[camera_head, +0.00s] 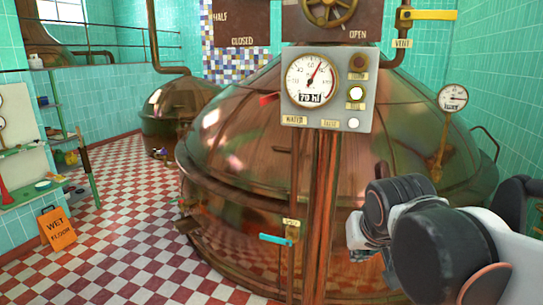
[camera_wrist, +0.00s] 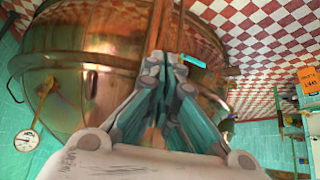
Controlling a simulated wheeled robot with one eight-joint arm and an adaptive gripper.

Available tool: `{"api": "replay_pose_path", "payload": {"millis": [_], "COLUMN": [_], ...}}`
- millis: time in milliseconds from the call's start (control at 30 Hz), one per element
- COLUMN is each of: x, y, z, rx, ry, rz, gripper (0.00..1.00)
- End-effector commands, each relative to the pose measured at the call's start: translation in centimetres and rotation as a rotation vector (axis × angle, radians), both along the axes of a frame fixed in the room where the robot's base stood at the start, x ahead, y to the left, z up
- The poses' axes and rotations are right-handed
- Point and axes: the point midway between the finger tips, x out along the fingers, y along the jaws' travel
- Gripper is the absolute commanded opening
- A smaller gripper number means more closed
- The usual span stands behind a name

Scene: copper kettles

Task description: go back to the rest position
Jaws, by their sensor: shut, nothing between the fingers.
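My gripper (camera_wrist: 166,60) is seen in the wrist view with its fingertips together and nothing between them. In the head view my arm reaches in from the lower right, and its dark and white wrist is in front of the big copper kettle (camera_head: 235,145). The gripper's fingers are hidden or too unclear there. The kettle also fills the upper left of the wrist view (camera_wrist: 110,40). A cyan-handled lever (camera_head: 275,240) sits on the copper post, left of my arm; its handle also shows just right of my fingertips in the wrist view (camera_wrist: 194,61).
A gauge panel (camera_head: 330,90) with lamps stands on the copper post (camera_head: 323,200). A handwheel (camera_head: 330,10) is above it. A dial (camera_head: 453,97) is near my arm. An orange wet-floor sign (camera_head: 57,228) and green shelves (camera_head: 75,160) stand left. Checkered floor (camera_head: 135,225) is open between.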

Motion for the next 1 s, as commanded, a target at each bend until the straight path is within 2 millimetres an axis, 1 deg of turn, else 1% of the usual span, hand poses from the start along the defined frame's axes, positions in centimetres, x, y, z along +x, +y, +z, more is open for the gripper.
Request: {"api": "replay_pose_path", "payload": {"millis": [33,200,300,400,500,600,1000], "x": [-2.0,-7.6,-10.3,-12.1,-13.2,-13.7,-13.7], "y": [-0.5,-1.3,-1.6,-1.7,-1.7,-1.8,-1.8], "z": [-0.5,-2.5,-3.9,-5.0,-5.7,-6.0,-6.1], "rx": [0.000,0.000,0.000,0.000,0.000,-0.001,-0.001], "ry": [0.002,0.007,0.008,0.007,0.007,0.007,0.007], "rz": [0.007,0.044,0.062,0.077,0.088,0.092,0.093], "gripper": [0.00,0.00,0.00,0.00,0.00,0.00,0.00]}}
